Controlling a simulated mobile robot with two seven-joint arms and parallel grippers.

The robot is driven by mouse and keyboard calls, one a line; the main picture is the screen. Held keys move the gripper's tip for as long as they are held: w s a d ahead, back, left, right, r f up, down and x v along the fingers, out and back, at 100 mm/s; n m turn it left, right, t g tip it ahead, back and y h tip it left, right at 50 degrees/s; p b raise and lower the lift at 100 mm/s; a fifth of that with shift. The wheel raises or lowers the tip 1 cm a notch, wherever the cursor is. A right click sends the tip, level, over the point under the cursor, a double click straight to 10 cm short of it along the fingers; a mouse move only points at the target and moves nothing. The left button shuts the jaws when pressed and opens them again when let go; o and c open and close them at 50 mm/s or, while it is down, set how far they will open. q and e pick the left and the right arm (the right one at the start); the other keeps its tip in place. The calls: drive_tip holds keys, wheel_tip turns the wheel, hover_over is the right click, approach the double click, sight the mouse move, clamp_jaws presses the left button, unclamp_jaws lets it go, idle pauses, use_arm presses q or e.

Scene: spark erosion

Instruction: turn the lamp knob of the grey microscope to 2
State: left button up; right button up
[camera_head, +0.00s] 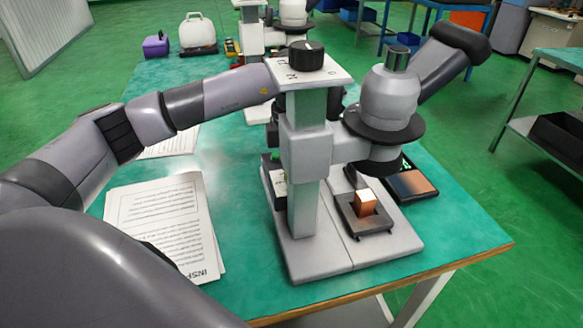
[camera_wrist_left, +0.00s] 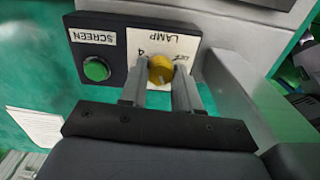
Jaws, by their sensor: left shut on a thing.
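The grey microscope (camera_head: 305,150) stands upright on the green table, with a black knob (camera_head: 306,56) on top of its column. My left arm reaches behind the column, so its gripper is hidden in the head view. In the left wrist view, the yellow lamp knob (camera_wrist_left: 161,68) sits on a white plate (camera_wrist_left: 176,45) marked LAMP, seen upside down. My left gripper (camera_wrist_left: 165,77) is shut on this knob, one finger on each side. A 4 shows beside the knob; its other marks are partly covered, and I cannot read its setting. My right gripper is not in view.
A green button (camera_wrist_left: 96,69) on a black panel marked SCREEN is beside the lamp plate. Printed sheets (camera_head: 165,225) lie left of the microscope. A dark block with a copper-coloured piece (camera_head: 366,202) sits on its base. Another microscope (camera_head: 252,35) stands behind.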

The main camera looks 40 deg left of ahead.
use_arm(q)
drive_tip(key=m, duration=0.5)
drive_tip(key=shift+b, duration=0.4)
drive_tip(key=shift+r, duration=0.1)
drive_tip(key=o, duration=1.1)
drive_tip(key=shift+c, duration=0.2)
